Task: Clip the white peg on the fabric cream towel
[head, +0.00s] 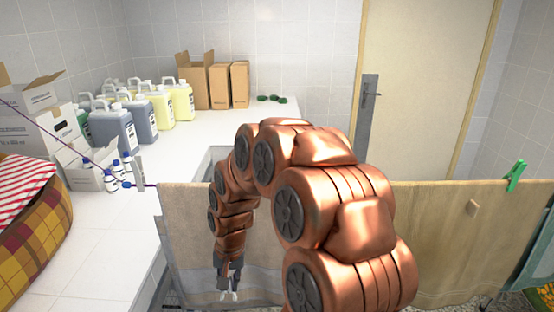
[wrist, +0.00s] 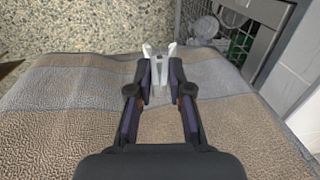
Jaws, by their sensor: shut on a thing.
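My gripper (head: 234,276) points down in front of the hanging towel in the head view. It is shut on a white peg (wrist: 160,66), which sits between the fingertips in the wrist view (wrist: 159,82). The peg's pale ends (head: 229,295) show below the gripper in the head view. A cream-tan towel (head: 185,225) with grey bands hangs behind the gripper; its banded cloth (wrist: 75,85) fills much of the wrist view. I cannot tell whether the peg touches the cloth. My arm hides the towel's middle part.
A yellower tan cloth (head: 435,235) hangs at the right, with a green peg (head: 515,176) near its top edge. Another pale peg (head: 139,173) is on the line at the left. A white counter (head: 110,235) holds jugs (head: 114,127) and cardboard boxes (head: 194,82).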

